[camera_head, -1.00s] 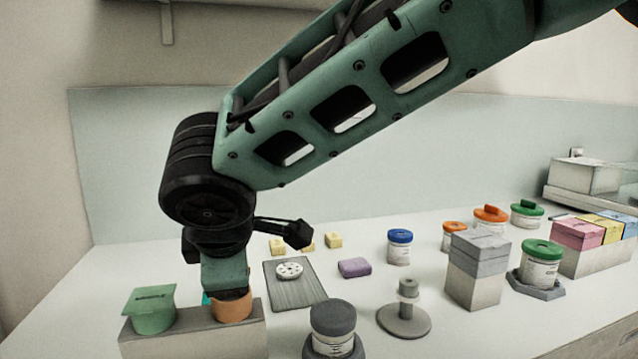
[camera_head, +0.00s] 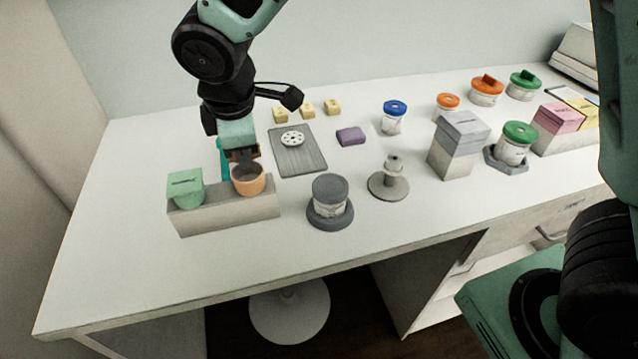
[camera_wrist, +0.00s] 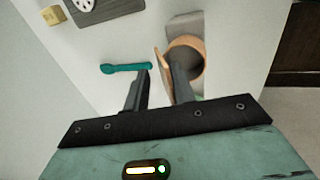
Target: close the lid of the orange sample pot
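The orange sample pot (camera_head: 248,184) stands in the right part of a grey block (camera_head: 225,218), with its dark inside showing. In the wrist view the pot (camera_wrist: 199,68) is open, and its orange lid (camera_wrist: 160,70) stands raised at the left side of its mouth. My gripper (camera_head: 240,156) is low at the back of the pot. In the wrist view my gripper (camera_wrist: 157,66) has its fingers apart, with the lid between them, close to the right finger. I cannot tell whether they touch. The head view mostly hides the lid behind the fingers.
A green pot (camera_head: 187,188) sits left on the same block. A teal rod (camera_head: 223,160) is beside my gripper. A grey-lidded jar (camera_head: 330,198) stands to the right, and a grey board (camera_head: 300,160) lies behind. The table's left and front are clear.

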